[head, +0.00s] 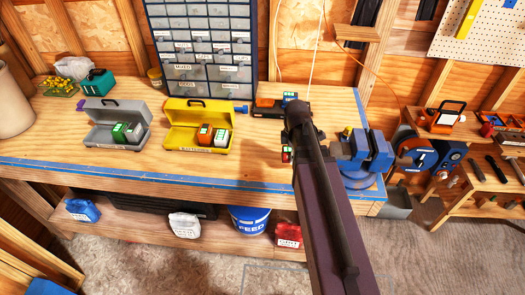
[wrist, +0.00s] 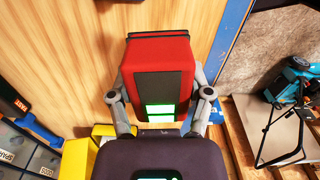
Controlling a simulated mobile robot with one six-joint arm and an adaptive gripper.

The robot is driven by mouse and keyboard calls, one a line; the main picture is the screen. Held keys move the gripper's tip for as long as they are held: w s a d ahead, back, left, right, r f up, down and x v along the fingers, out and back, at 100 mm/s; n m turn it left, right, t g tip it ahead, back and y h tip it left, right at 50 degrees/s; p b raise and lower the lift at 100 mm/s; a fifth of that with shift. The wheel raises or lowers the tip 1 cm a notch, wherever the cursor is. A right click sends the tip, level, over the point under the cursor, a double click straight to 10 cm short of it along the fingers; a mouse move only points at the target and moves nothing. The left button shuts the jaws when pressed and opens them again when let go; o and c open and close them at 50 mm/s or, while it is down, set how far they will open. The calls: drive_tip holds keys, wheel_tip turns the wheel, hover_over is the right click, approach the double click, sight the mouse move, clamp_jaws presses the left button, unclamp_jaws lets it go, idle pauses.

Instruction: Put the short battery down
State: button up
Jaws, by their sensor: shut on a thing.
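My gripper (wrist: 160,100) is shut on the short battery (wrist: 165,60), a red block with a dark panel and a lit green patch, in the wrist view. One grey finger is on each side of it. In the head view only a small red and green bit of it (head: 286,153) shows beside my arm, over the right part of the workbench (head: 235,165). My arm hides most of the gripper there. I cannot tell how far the battery is above the bench top.
An open grey case (head: 100,133) and an open yellow case (head: 185,140) hold batteries. A dark charger (head: 265,112) with an orange part stands behind my arm. A blue vise (head: 372,152) is at the right bench end. Bare wood lies before the cases.

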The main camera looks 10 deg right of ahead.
drive_tip(key=shift+a, duration=0.15)
drive_tip(key=shift+s+a, duration=0.1)
drive_tip(key=shift+a, duration=0.15)
drive_tip(key=shift+m, duration=0.7)
drive_tip(key=s+a, duration=0.4)
drive_tip(key=a, duration=0.1)
drive_tip(key=s+a, duration=0.2)
drive_tip(key=a, duration=0.1)
drive_tip(key=shift+f, duration=0.2)
drive_tip(key=shift+d, duration=0.1)
drive_tip(key=shift+w, duration=0.1)
drive_tip(key=w, duration=0.4)
drive_tip(key=w+d+f+b, duration=0.1)
drive_tip(key=w, duration=0.9)
drive_tip(key=shift+w+d+f+b, duration=0.2)
drive_tip(key=shift+b, duration=0.2)
